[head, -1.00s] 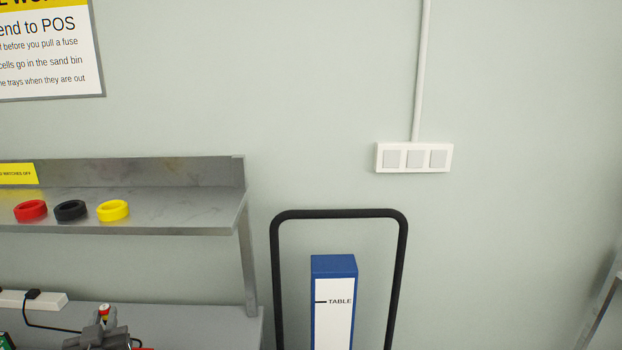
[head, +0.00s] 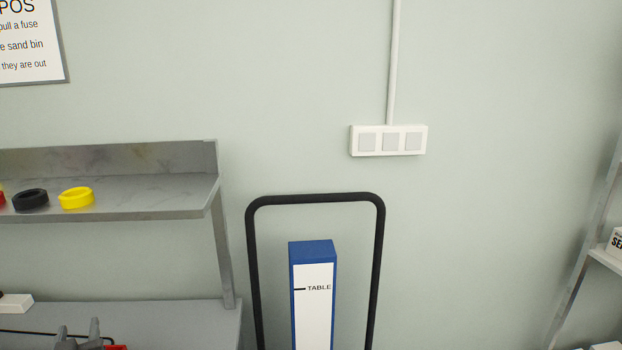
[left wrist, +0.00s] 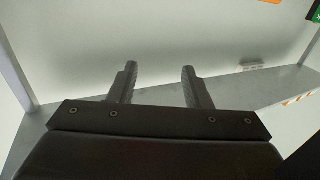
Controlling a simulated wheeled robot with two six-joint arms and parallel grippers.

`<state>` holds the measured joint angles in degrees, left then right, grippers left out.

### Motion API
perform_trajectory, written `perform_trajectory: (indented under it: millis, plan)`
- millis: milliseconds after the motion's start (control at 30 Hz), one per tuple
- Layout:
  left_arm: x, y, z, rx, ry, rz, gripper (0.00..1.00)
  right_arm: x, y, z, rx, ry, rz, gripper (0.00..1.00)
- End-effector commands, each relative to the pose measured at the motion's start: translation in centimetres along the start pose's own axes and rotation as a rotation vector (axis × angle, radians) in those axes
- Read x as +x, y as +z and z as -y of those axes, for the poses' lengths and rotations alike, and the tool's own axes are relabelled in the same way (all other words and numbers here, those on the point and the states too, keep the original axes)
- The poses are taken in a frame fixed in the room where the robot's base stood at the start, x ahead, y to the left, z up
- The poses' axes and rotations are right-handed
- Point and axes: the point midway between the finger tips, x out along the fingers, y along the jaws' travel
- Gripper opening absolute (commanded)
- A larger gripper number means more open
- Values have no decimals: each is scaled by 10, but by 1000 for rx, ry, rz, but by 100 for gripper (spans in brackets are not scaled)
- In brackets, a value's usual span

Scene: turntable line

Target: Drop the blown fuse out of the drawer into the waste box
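My left gripper (head: 78,332) shows at the bottom left of the head view, in front of the grey bench, cut off by the lower edge. In the left wrist view its two fingers (left wrist: 159,72) stand apart with nothing between them, so it is open and empty. The blown fuse, the drawer and the waste box are not in view. My right gripper is not in view.
A grey shelf (head: 130,204) holds a black ring (head: 30,199) and a yellow ring (head: 76,198). A grey bench (head: 190,322) lies below. A rack (head: 585,260) stands at right.

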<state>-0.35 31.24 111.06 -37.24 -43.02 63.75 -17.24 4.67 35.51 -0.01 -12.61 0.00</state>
Motion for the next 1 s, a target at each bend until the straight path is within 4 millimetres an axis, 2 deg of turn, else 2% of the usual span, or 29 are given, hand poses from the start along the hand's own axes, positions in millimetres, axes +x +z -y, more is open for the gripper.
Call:
perform_trajectory:
  millis: [267,433,667,1000]
  plan:
    - [-1,0,0,-1,0,1,44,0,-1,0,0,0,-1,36]
    - [-16,2,0,0,1,1,44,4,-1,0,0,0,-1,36]
    - [-58,3,0,-2,1,2,44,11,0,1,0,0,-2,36]
    - [-131,4,0,-6,-1,4,44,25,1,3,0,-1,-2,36]
